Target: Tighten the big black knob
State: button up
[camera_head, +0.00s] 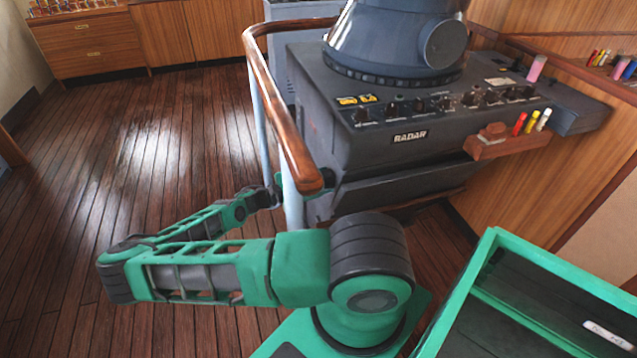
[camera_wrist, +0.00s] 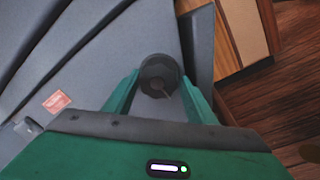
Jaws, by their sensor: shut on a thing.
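The big black knob (camera_wrist: 159,77) shows in the wrist view on the grey side of the radar console. It is round and dark, with a faceted rim. My gripper (camera_wrist: 160,84) is shut on the knob, with one green finger on either side of it. In the head view, my green arm reaches to the left and back toward the console's left side. There the gripper end is small and partly hidden by the handrail post, and I cannot make out the knob clearly.
The radar console (camera_head: 365,165) stands in the middle right of the head view. A wooden handrail (camera_head: 280,110) on pale posts runs close beside my arm. A small wooden rack (camera_head: 500,146) with coloured markers sits on the console's right front. The wooden floor (camera_head: 150,160) at left is clear.

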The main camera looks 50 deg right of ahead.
jog(key=shift+w+d+r+m, duration=0.1)
jog(key=shift+w+r+m, duration=0.15)
jog(key=shift+m, duration=0.15)
jog(key=o, duration=1)
jog(key=shift+f, duration=0.1)
jog(key=shift+c, duration=0.2)
jog(key=v, duration=1.1)
jog(key=shift+d+f, duration=0.1)
